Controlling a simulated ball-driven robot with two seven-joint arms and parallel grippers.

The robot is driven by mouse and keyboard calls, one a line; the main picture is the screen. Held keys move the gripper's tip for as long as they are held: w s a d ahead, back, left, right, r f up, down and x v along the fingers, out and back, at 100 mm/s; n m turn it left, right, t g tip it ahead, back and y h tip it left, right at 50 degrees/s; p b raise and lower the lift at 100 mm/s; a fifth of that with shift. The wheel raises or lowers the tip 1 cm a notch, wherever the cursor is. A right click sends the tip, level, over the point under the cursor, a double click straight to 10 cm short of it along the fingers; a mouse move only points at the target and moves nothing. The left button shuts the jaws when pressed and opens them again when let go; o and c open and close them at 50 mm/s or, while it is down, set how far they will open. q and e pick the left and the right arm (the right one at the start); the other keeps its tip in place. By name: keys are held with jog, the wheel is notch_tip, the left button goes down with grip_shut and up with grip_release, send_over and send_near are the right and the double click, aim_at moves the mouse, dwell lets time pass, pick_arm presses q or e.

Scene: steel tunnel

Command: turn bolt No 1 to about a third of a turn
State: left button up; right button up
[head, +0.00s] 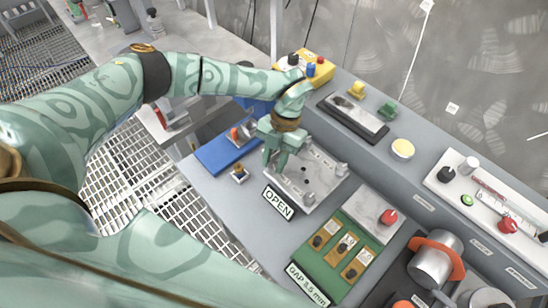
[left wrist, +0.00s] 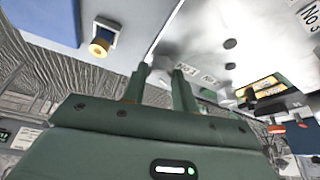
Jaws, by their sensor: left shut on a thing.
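A grey metal plate (head: 318,180) lies on the bench in the head view, with upright bolt heads at its right corner (head: 341,169) and front corner (head: 308,197). My left gripper (head: 274,166) points down at the plate's left corner, its fingers close together. In the left wrist view the fingertips (left wrist: 161,72) meet the plate beside a tag (left wrist: 187,68) reading No 1. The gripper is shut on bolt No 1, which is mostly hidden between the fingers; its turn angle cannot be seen. My right gripper is not in view.
An OPEN sign (head: 278,203) stands before the plate. A blue tray (head: 215,157) lies to its left, and a green board (head: 322,262) labelled GAP 3.5 mm to its front right. A raised grey ledge with a black tray (head: 352,118) runs behind.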

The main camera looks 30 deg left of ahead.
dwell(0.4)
pick_arm(q)
jog(key=o, duration=1)
jog(key=v, duration=0.8)
jog(key=p+v, duration=0.1)
jog(key=v, duration=0.7)
jog(key=shift+d+r, duration=0.2)
